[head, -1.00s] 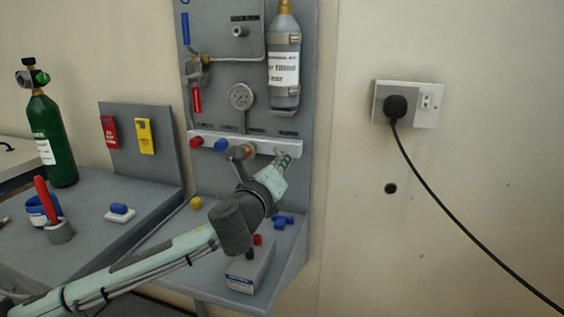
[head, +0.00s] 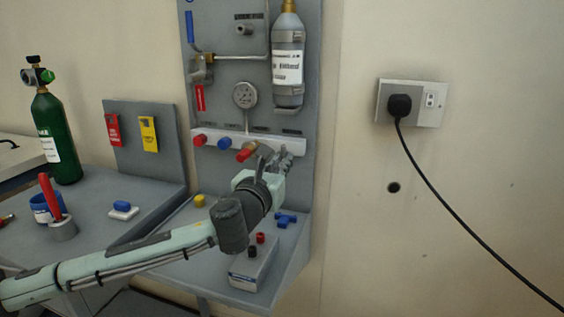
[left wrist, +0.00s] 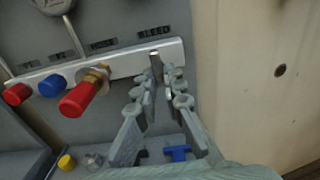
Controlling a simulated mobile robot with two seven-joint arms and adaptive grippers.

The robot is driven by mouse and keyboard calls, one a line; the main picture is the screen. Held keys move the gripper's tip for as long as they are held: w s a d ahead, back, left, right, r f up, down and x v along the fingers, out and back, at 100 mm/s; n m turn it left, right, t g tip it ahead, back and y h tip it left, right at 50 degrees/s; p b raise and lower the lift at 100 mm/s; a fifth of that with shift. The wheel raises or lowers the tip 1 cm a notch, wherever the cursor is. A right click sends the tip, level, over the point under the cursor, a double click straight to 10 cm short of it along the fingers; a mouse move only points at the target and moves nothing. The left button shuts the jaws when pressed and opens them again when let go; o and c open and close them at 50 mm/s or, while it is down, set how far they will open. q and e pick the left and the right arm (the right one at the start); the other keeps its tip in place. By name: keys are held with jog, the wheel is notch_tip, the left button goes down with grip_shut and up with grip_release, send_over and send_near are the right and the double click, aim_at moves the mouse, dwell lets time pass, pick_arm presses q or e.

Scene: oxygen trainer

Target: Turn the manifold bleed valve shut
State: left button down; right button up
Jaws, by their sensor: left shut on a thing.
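The manifold is a white bar (head: 212,134) across the grey wall panel. In the left wrist view its rightmost outlet, under the "BLEED" label, has a small metal stem, the bleed valve (left wrist: 156,64). My left gripper (left wrist: 157,92) has its grey fingers on either side of this stem, close together and shut on it. In the head view the left gripper (head: 284,158) is at the right end of the bar, and its fingers hide the valve. The valve's handle angle cannot be told. My right gripper is not in view.
On the bar, left of the gripper, are a red knob (left wrist: 17,94), a blue knob (left wrist: 52,85) and a protruding red-capped brass fitting (left wrist: 80,98). A pressure gauge (head: 245,95) and grey cylinder (head: 288,68) are above. A small box (head: 247,270) and blue piece (head: 286,218) lie on the shelf below.

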pick_arm(q)
jog(key=shift+f, duration=0.1)
dwell(0.4)
jog(key=c, duration=1.6)
grip_release()
jog(key=v, duration=1.2)
